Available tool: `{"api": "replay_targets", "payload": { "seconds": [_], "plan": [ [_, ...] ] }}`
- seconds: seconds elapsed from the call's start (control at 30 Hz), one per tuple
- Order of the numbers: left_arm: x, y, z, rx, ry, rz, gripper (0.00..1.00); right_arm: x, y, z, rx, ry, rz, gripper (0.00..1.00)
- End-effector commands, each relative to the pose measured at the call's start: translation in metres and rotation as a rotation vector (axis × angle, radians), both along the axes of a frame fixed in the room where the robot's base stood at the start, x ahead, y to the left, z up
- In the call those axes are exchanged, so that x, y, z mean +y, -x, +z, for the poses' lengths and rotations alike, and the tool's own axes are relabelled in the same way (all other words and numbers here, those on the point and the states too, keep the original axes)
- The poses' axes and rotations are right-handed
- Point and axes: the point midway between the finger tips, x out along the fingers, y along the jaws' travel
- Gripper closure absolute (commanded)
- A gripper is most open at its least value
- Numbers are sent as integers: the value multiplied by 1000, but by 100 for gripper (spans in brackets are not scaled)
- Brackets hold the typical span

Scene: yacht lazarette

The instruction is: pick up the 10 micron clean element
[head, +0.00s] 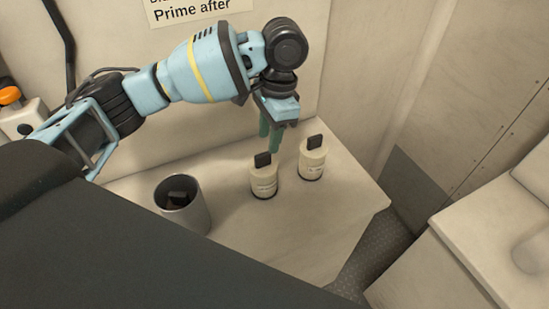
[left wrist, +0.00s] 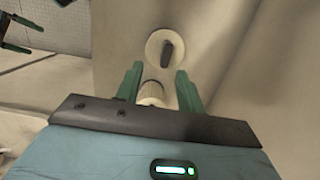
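Two cream cylindrical elements with black tabs on top stand upright on the bench: one nearer the middle (head: 264,184) and one to its right (head: 312,164). Their labels are too small to read, so I cannot tell which is the 10 micron one. My left gripper (head: 269,144) points down just behind and above them, its green fingers apart. In the left wrist view, the left gripper (left wrist: 159,69) is open and empty. One element (left wrist: 154,50) shows beyond the fingertips; another (left wrist: 152,90) shows between the fingers, partly hidden by the gripper body. My right gripper (left wrist: 22,34) shows at the upper left there, fingers apart.
A grey metal canister (head: 184,207) with dark pieces inside stands left of the elements on the cream bench (head: 285,232). A wall with a sign (head: 198,8) rises behind. The bench ends at the right above a dark floor (head: 378,252). A white box with an orange knob (head: 10,96) is far left.

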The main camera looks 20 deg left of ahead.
Motion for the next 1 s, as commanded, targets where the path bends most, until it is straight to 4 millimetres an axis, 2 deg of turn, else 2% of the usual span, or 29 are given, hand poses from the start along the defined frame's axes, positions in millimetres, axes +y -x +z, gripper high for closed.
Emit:
{"api": "replay_targets", "payload": {
  "seconds": [0.33,0.6,0.77,1.0],
  "plan": [
    [2,0,0,2,-3,5,62,-1,16,-8,32,2,1,0],
    [5,3,-23,1,-3,4,62,-1,20,-12,45,4,2,0],
    [6,3,-26,0,-3,4,62,-1,17,-10,38,4,2,0],
    [16,10,-55,1,-5,5,62,0,12,-5,24,1,1,0]
  ]
}}
